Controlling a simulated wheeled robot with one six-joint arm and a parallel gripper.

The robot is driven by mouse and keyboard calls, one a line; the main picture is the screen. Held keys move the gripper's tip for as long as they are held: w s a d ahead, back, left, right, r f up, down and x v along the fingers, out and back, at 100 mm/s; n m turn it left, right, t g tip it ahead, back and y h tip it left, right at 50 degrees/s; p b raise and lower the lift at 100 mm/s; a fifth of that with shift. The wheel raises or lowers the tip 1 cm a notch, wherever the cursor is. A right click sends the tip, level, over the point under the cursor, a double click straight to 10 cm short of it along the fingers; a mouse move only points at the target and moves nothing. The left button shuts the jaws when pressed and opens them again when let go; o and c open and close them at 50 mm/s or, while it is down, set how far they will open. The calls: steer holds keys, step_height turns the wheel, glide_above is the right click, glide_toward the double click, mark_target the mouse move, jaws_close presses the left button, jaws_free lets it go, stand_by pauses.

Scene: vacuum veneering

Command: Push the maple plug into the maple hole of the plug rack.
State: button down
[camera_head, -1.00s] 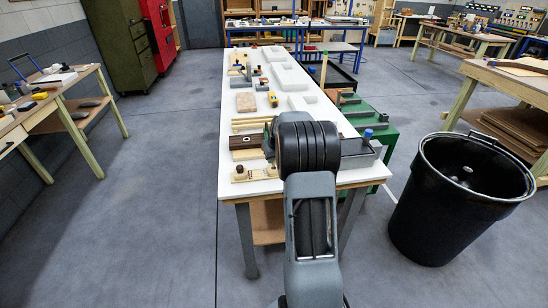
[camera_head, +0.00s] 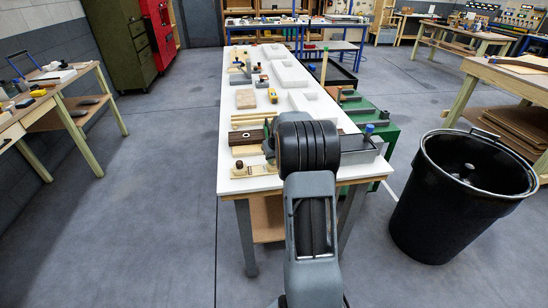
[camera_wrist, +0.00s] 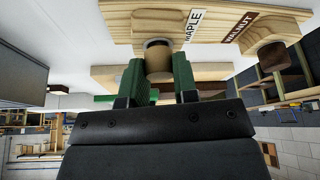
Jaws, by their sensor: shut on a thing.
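The plug rack (camera_head: 253,173) is a pale wooden board near the front edge of the white table, partly hidden by my arm in the head view. In the wrist view the rack (camera_wrist: 120,22) carries a MAPLE and a WALNUT label. My gripper (camera_wrist: 158,78) has green fingers on both sides of the pale maple plug (camera_wrist: 158,60), shut on it. The plug is beside the MAPLE label, close to the rack; whether its end is in the hole is hidden. A dark walnut plug (camera_wrist: 275,56) is at the WALNUT label.
A dark wooden block (camera_head: 247,138) and pale strips (camera_head: 248,123) lie behind the rack on the table (camera_head: 235,189). A grey box (camera_head: 360,148) stands right of my arm. A black bin (camera_head: 450,225) stands on the floor at right.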

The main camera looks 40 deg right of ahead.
steer(key=shift+f, duration=0.3)
steer(key=c, duration=0.8)
jaws_free()
steer(key=shift+r, duration=0.1)
steer(key=v, duration=1.3)
steer(key=shift+r+b, duration=0.35)
steer(key=shift+r, duration=0.05)
steer(key=s+a+n+p, duration=0.1)
steer(key=s+a, duration=0.9)
steer(key=a, duration=0.3)
steer(key=s+a+f+n+g+p, duration=0.1)
steer(key=s+a+p, duration=0.1)
steer(key=s+a, duration=0.7)
steer(key=shift+s+a+f+y, duration=0.25)
steer(key=shift+s+a+y, duration=0.15)
steer(key=shift+a, duration=1.6)
